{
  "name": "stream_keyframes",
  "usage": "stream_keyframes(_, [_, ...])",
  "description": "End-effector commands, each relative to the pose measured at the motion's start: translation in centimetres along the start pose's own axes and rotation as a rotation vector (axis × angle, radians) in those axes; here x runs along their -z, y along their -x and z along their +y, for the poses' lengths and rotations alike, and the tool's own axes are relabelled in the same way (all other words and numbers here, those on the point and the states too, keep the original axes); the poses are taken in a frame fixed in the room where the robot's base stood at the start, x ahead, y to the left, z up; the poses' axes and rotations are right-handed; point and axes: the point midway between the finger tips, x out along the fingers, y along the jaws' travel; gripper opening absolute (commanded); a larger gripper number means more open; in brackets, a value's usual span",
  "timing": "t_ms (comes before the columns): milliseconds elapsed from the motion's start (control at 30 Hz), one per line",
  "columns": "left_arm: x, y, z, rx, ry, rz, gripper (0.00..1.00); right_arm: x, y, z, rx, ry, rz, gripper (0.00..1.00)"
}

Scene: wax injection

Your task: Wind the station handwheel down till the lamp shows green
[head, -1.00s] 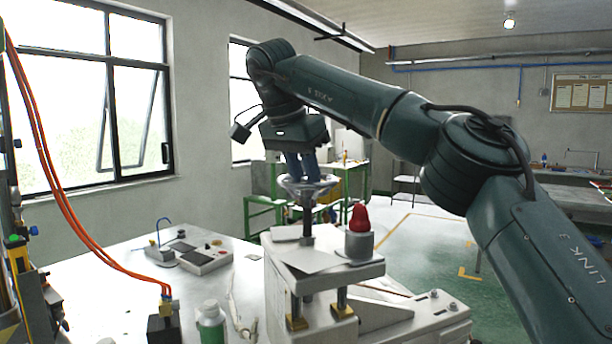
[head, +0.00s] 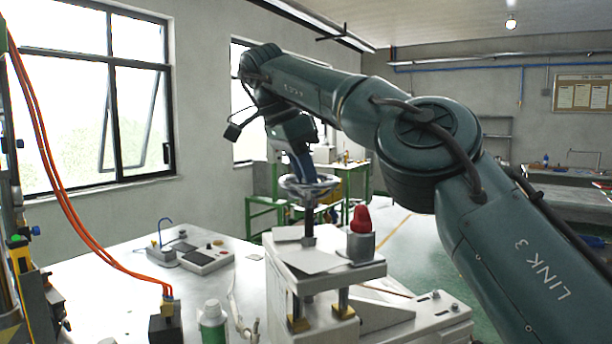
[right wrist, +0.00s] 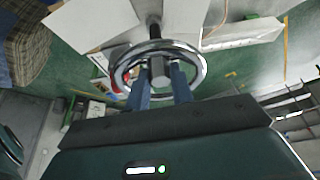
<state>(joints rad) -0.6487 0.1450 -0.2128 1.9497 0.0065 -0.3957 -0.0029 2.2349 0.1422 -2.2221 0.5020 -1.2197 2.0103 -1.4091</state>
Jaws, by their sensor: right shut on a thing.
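The station handwheel (head: 322,184) is a shiny metal ring on a dark upright shaft (head: 309,224) above the pale station (head: 336,271). My right gripper (head: 304,178) reaches down onto it from above, tilted. In the right wrist view the blue fingers (right wrist: 160,72) lie inside the ring of the handwheel (right wrist: 200,68), on either side of its hub, and are shut on it. A red dome (head: 361,217), which looks like the lamp, sits on a grey cylinder on the station top; no green shows on it. My left gripper is not in view.
The white bench holds a small control box (head: 206,260), a green-and-white bottle (head: 213,323) and a dark block (head: 166,326) with orange hoses (head: 75,225). Pale plates (head: 306,258) lie around the shaft's foot. Open floor shows behind the station.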

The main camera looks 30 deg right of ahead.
Motion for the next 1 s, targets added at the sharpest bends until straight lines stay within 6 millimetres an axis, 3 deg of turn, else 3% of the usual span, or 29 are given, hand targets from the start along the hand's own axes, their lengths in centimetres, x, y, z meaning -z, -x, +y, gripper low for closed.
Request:
stream_keyframes(167, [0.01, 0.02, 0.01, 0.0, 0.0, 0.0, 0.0, 0.07, 0.1, -0.02, 0.004, -0.001, -0.001, 0.0])
stream_keyframes(200, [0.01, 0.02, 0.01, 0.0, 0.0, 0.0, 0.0, 0.07, 0.1, -0.02, 0.004, -0.001, -0.001, 0.24])
stream_keyframes(300, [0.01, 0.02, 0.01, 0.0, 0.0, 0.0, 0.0, 0.06, 0.08, -0.01, 0.003, 0.0, -0.001, 0.32])
stream_keyframes(767, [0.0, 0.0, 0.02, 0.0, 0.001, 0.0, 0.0, 0.03, -0.02, 0.0, 0.004, 0.011, -0.002, 0.32])
stream_keyframes(1000, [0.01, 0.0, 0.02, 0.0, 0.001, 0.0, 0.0, 0.0, -0.08, 0.1, 0.044, 0.112, -0.005, 0.32])
